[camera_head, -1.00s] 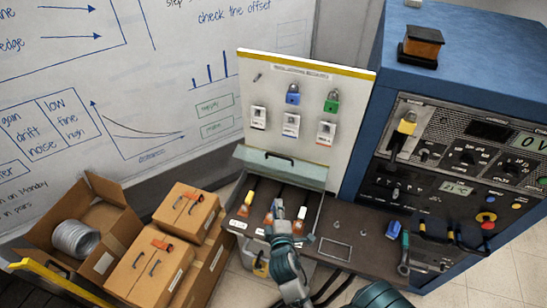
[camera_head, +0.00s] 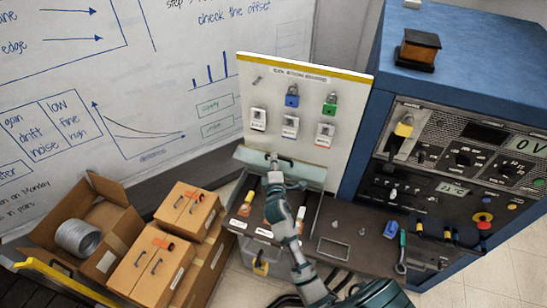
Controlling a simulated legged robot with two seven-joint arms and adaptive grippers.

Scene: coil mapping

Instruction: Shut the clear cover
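The clear cover (camera_head: 310,174) is a pale green, see-through lid. It stands raised at the back of the open switch box (camera_head: 314,205), against the foot of the white lock board. My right gripper (camera_head: 272,161) is at the left part of this handle. I cannot tell whether it touches the handle or whether its fingers are closed. Its arm crosses over the box and hides part of the switches inside. A yellow-handled switch (camera_head: 248,198) shows at the left. My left gripper is not in view.
The lock board (camera_head: 255,85) holds blue and green padlocks and several tags. The blue cabinet (camera_head: 365,130) stands to the right. Cardboard boxes (camera_head: 140,268) stand to the left.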

